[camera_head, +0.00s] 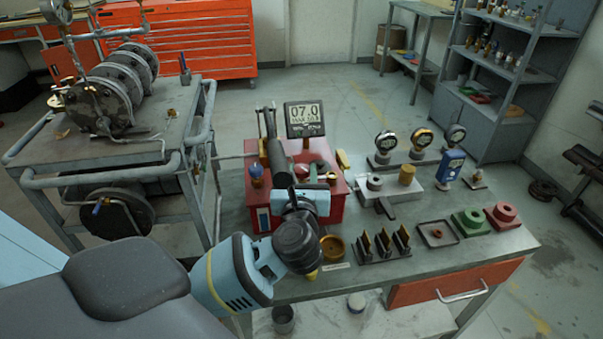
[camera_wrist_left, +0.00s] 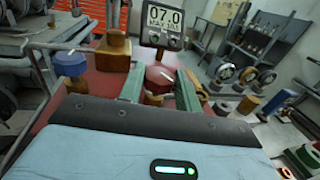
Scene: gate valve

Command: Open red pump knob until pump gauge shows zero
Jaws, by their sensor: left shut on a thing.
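The red pump knob (camera_wrist_left: 160,76) sits on top of the red pump box (camera_head: 266,216). My left gripper (camera_wrist_left: 159,92) is shut on the knob, with one green finger on each side of it. In the head view my left gripper (camera_head: 309,183) reaches down over the box, and the wrist partly hides the knob. The pump gauge (camera_head: 305,114) is a dark upright display behind the box and reads 07.0, with smaller text below. It also shows in the left wrist view (camera_wrist_left: 164,18). My right gripper is not in view.
A blue knob (camera_wrist_left: 70,64) and a brass block (camera_wrist_left: 113,46) are on the box beside the red knob. The grey workbench (camera_head: 340,284) holds round gauges (camera_head: 386,143), slotted holders (camera_head: 383,244) and coloured fittings. A metal cart (camera_head: 130,160) stands left; floor lies open behind.

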